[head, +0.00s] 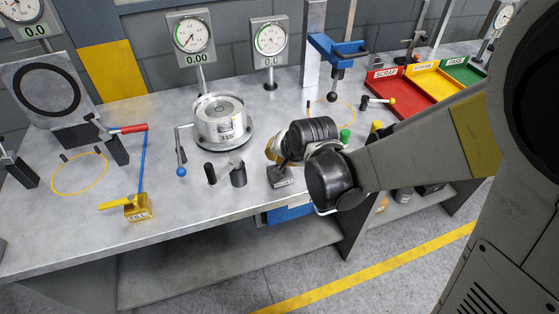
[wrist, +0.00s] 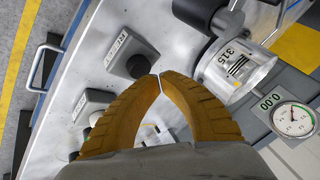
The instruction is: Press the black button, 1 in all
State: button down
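A black button (wrist: 138,66) sits on a dark grey box (wrist: 128,45) with a white label that seems to read RESET. In the head view that box (head: 281,178) stands near the bench's front edge, and its button is hidden behind my wrist and fingers. My gripper (wrist: 158,77) has two ribbed yellow fingers with their tips together and nothing seen between them. In the wrist view the tips are just beside the black button, to its lower right; whether they touch it I cannot tell. In the head view only a bit of my gripper (head: 273,150) shows.
A second grey box (wrist: 95,103) with a pale button stands beside the first. A metal cylinder labelled 315 (wrist: 240,70) is close to the right of my fingers. Green (head: 345,135) and yellow (head: 376,127) knobs show past my arm. Gauges (head: 191,35) line the back.

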aim_at(277, 165)
jog(key=shift+f, duration=0.15)
jog(key=shift+f+b, duration=0.3)
jog(key=shift+b, duration=0.2)
jog(key=shift+f+b, duration=0.5)
jog(key=shift+f, duration=0.05)
dwell(0.6)
jog(key=shift+r, duration=0.1)
jog(key=shift+r+p, duration=0.8)
jog(key=shift+r, duration=0.1)
jog(key=shift+r+p, duration=2)
jog(key=shift+r, duration=0.5)
